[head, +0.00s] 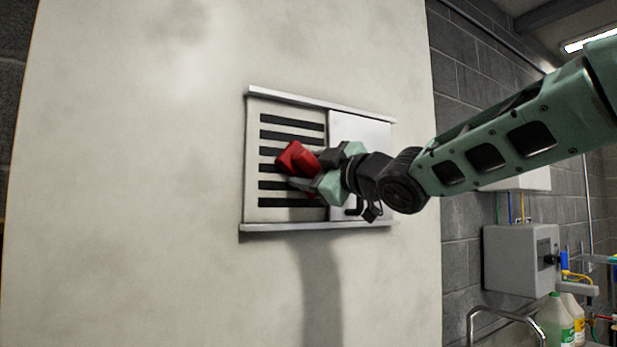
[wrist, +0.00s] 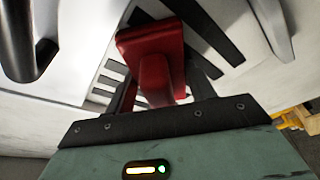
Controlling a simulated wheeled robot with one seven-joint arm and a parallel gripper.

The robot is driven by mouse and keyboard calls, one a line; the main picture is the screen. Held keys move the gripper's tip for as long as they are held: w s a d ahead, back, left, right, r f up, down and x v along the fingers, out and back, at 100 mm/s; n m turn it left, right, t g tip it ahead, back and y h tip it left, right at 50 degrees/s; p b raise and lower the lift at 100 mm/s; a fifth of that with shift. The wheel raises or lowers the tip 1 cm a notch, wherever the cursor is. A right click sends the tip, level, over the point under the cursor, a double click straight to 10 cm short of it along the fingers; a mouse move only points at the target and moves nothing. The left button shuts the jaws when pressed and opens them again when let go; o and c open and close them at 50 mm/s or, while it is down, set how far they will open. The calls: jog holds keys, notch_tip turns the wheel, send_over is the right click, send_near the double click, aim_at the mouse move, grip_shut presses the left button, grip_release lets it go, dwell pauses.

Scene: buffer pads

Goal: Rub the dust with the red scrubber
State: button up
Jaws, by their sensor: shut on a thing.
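The red scrubber (head: 297,158) is held between the fingers of my gripper (head: 312,170), in front of a slotted vent panel (head: 252,165) on the pale wall. In the wrist view the scrubber (wrist: 152,50) shows its red block and handle, with the fingers (wrist: 160,95) on either side of the handle. The scrubber is close to the slots; I cannot tell whether it touches them. Faint grey smudges (head: 185,25) show on the wall at the upper left; I cannot tell whether they are dust. No clear dust shows on the visible slots.
A plain sliding cover (head: 362,130) fills the right part of the vent frame, and a dark handle (wrist: 22,50) shows in the wrist view. Metal rails (head: 300,228) edge the frame. A grey box (head: 515,258) and bottles (head: 555,320) stand at the right. The wall left of the vent is clear.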

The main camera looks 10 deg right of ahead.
aim_at(291, 167)
jog(key=shift+w+d+t+h+b, duration=0.2)
jog(key=shift+d+t+h+b, duration=0.1)
jog(key=shift+d+h, duration=0.15)
jog(key=a+b, duration=0.1)
jog(key=s+a+b, duration=0.1)
jog(key=a+b, duration=0.1)
jog(key=shift+s+f, duration=0.15)
jog(key=shift+s, duration=0.05)
jog(key=shift+s+a, duration=0.2)
jog(key=shift+a, duration=0.4)
jog(key=shift+s, duration=0.1)
jog(key=shift+s+d+b, duration=0.15)
jog(key=shift+s+d, duration=0.2)
jog(key=shift+s, duration=0.55)
jog(key=shift+s+d+b, duration=0.15)
jog(key=shift+s+d, duration=0.25)
jog(key=shift+s, duration=0.5)
jog(key=shift+s+d+b, duration=0.15)
jog(key=shift+s+d, duration=0.2)
jog(key=shift+s, duration=0.55)
jog(key=shift+s, duration=0.1)
jog(key=v, duration=0.2)
jog(key=shift+s+r, duration=0.35)
jog(key=shift+s, duration=0.1)
